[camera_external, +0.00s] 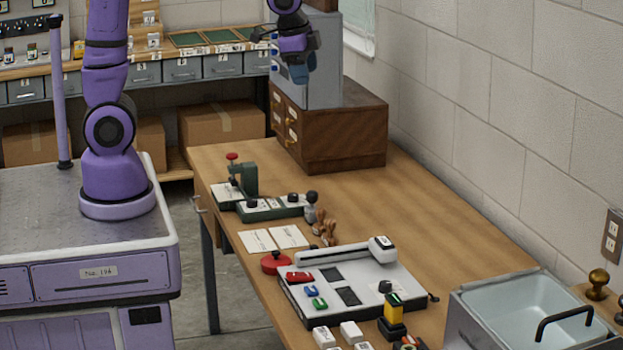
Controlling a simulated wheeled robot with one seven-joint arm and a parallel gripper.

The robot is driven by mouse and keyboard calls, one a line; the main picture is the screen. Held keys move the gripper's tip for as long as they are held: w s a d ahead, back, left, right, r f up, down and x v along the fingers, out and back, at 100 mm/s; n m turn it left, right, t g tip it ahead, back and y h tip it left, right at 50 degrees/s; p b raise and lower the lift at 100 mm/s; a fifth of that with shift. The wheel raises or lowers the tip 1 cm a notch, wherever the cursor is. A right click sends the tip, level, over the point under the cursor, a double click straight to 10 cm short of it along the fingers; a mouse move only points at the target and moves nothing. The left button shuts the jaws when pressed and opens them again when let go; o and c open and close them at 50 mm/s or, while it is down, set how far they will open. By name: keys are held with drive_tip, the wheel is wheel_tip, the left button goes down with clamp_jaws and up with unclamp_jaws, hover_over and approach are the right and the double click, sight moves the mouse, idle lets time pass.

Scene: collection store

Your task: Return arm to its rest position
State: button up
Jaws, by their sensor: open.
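My gripper (296,68) hangs at the top middle of the external view, pointing down. It is in front of the grey metal cabinet (318,90) that stands on the wooden drawer box (345,150). Its jaws are apart, and I see nothing held between them. The gripper is well above the wooden table (420,205). My purple arm rises from the base at the left; its upper links run out of the top of the picture.
A white device (375,290) with coloured pieces, a green press (248,180), stamps and paper cards (272,238) occupy the table. A metal basin (530,315) stands front right. A block wall bounds the right. Table space between drawer box and white device is partly clear.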

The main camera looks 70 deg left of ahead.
drive_tip(key=s+a+r+n, duration=0.2)
drive_tip(key=s+a, duration=0.1)
drive_tip(key=s, duration=0.4)
drive_tip(key=s+a+r+n+t, duration=0.1)
drive_tip(key=s+a+r+n, duration=0.1)
drive_tip(key=s, duration=0.6)
drive_tip(key=s+a+r+n+t+h, duration=0.1)
drive_tip(key=s+a+r+n, duration=0.1)
drive_tip(key=s+a, duration=0.2)
drive_tip(key=s, duration=0.3)
drive_tip(key=shift+s+a+n, duration=0.25)
drive_tip(key=shift+s+n, duration=0.15)
drive_tip(key=shift+r, duration=0.1)
idle(1.2)
